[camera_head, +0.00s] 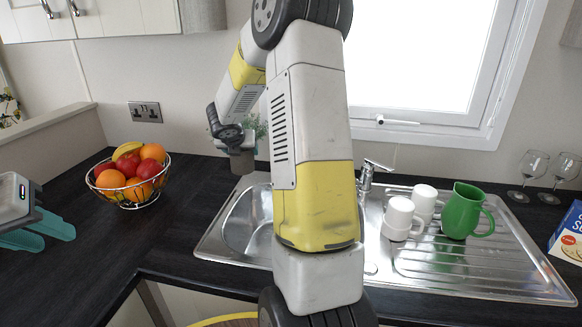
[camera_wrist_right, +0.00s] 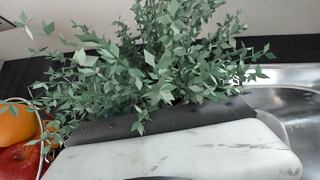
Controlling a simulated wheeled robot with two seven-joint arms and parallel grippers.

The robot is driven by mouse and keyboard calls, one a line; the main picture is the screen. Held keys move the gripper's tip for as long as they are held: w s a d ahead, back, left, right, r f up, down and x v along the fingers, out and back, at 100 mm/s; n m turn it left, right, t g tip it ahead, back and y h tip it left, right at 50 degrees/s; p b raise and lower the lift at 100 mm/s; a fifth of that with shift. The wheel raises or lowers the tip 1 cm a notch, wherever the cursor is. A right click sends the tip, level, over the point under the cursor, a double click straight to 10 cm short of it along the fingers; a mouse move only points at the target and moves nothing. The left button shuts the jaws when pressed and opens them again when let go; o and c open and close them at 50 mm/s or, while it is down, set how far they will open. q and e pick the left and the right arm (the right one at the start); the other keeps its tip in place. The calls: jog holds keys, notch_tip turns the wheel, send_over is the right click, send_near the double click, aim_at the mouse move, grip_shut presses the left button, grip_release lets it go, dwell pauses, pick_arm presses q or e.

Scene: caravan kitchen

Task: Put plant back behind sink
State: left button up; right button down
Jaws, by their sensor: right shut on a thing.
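The plant (camera_head: 253,126) has small green leaves and a grey pot (camera_head: 242,163), and is partly hidden by my right arm. My right gripper (camera_head: 238,147) is shut on it, near the back left corner of the sink (camera_head: 236,222). I cannot tell whether the pot touches the counter. In the right wrist view the leaves (camera_wrist_right: 150,60) spread beyond my gripper's pale body, which hides the pot. My left gripper (camera_head: 40,234) is at the far left, its teal fingers apart and empty.
A wire fruit bowl (camera_head: 137,204) stands on the dark counter left of the plant. White mugs (camera_head: 398,217) and a green jug (camera_head: 461,212) stand on the drainer. The tap (camera_head: 369,176) is behind the sink. Wine glasses (camera_head: 531,168) and a blue box (camera_head: 569,236) are at the right.

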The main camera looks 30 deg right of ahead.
jog(key=s+d+f+m+h, duration=0.1)
jog(key=d, duration=0.8)
jog(key=s+d+f+m+g+h, duration=0.1)
jog(key=d+f+m, duration=0.1)
jog(key=d, duration=0.7)
jog(key=s+d+f+m+g+h, duration=0.1)
jog(key=s+d+f, duration=0.1)
jog(key=d, duration=0.7)
jog(key=shift+f, duration=0.1)
jog(key=shift+f, duration=0.1)
jog(key=shift+f, duration=0.4)
jog(key=shift+c, duration=0.7)
grip_release()
jog(key=shift+a+f, duration=0.1)
